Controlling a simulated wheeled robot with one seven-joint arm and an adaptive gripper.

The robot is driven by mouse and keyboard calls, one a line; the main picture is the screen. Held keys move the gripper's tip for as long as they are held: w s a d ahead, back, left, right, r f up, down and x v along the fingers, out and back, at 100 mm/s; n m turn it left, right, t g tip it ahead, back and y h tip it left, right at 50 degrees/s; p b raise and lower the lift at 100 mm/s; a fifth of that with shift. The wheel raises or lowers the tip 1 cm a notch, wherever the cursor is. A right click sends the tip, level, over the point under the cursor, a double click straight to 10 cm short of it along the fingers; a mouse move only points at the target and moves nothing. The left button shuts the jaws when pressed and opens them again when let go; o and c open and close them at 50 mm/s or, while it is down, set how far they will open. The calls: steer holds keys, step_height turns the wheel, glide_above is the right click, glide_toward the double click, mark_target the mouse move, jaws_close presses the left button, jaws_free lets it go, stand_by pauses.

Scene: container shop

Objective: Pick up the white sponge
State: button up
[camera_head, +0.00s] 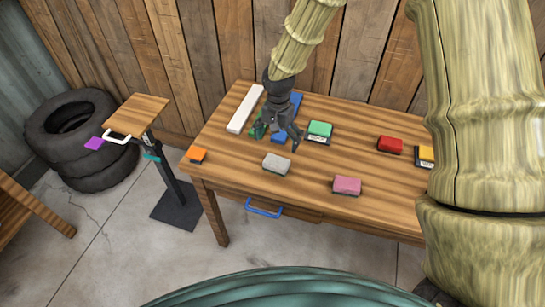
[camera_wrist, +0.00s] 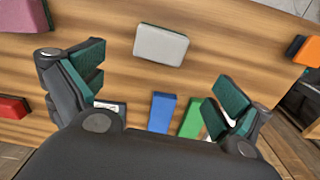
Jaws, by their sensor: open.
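The white sponge (camera_head: 277,163) looks light grey-white and lies flat on the wooden table, near its front edge left of the middle. In the wrist view the white sponge (camera_wrist: 161,45) lies ahead of my gripper, between the lines of its two fingers and apart from them. My gripper (camera_head: 275,140) is above the table, just behind the sponge in the head view. Its fingers with green pads are spread wide and hold nothing; the open gripper (camera_wrist: 160,95) also shows in the wrist view.
On the wooden table (camera_head: 225,135) a pink sponge (camera_head: 346,186) lies right of the white one, and an orange block (camera_head: 197,154) left. Green (camera_head: 319,130), red (camera_head: 390,145) and blue (camera_head: 292,115) blocks and a long white bar (camera_head: 245,108) lie further back. A small stand (camera_head: 140,113) is left.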

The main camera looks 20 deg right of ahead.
mark_target(277, 161)
steer(key=shift+s+f+p, duration=0.2)
steer(key=shift+f+p, duration=0.1)
steer(key=shift+f, duration=0.5)
steer(key=f, duration=0.2)
steer(key=shift+w+a+f+p, duration=0.25)
steer(key=shift+a+f+p, duration=0.05)
steer(key=shift+a+f, duration=0.05)
steer(key=shift+s+f+p, duration=0.3)
steer(key=shift+f+p, duration=0.3)
steer(key=shift+f, duration=0.3)
steer(key=shift+s+d+f+p, duration=0.1)
steer(key=shift+f+p, duration=0.25)
steer(key=shift+f, duration=0.25)
steer(key=shift+s+d+f+p, duration=0.1)
steer(key=shift+f+p, duration=0.2)
steer(key=shift+f, duration=0.3)
steer(key=shift+w+f, duration=0.1)
steer(key=shift+f, duration=0.7)
steer(key=c, duration=1)
